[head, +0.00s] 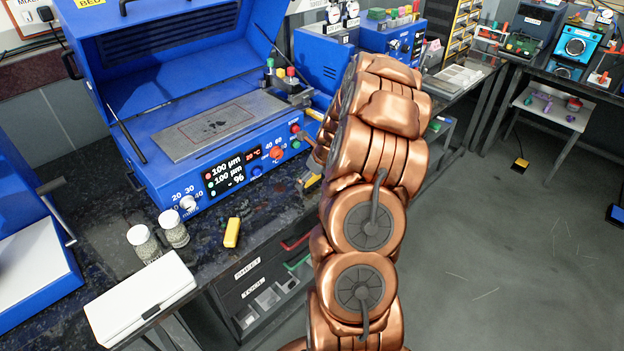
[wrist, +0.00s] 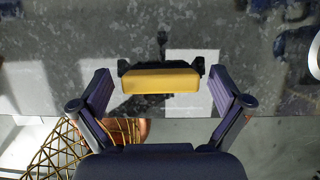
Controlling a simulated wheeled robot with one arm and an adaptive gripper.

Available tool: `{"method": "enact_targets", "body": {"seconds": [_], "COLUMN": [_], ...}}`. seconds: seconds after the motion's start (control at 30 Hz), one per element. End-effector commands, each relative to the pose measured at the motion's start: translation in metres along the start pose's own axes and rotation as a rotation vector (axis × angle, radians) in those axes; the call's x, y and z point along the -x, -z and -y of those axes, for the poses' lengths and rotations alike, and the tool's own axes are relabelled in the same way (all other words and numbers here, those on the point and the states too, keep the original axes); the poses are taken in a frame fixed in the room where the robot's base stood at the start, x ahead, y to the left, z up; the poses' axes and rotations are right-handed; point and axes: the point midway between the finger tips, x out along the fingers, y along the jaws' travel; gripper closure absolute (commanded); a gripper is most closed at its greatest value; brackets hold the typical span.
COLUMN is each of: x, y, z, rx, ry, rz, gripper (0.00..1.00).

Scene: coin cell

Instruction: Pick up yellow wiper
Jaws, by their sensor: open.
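In the wrist view a yellow wiper (wrist: 160,81) with dark parts behind and beside it lies on the dark mottled bench top, near its front edge. My gripper (wrist: 160,92) is open, with one finger to the left of the wiper and one to the right. Clear gaps show on both sides, and neither finger appears to touch it. In the head view, a yellow and grey piece (head: 309,181), which looks like the same wiper, shows at the bench edge beside my copper arm. My arm hides most of the gripper there.
A blue coating machine (head: 160,178) with a raised lid stands behind. On the bench (head: 200,258) to the left are a small yellow block (head: 232,232), two jars (head: 173,229) and a white case (head: 140,298). Drawers (head: 262,283) are below. Open floor (head: 490,270) lies right.

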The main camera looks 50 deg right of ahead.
Motion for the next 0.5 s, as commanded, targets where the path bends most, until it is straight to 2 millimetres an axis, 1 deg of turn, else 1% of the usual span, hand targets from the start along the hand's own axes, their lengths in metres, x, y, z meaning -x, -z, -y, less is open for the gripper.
{"method": "enact_targets", "body": {"seconds": [0.27, 0.5], "x": [-0.002, -0.0017], "y": [-0.0003, -0.0003], "z": [0.0005, 0.0007], "rx": [0.0, 0.0], "ry": [0.002, 0.002], "rz": [0.001, 0.002], "gripper": [0.01, 0.26]}}
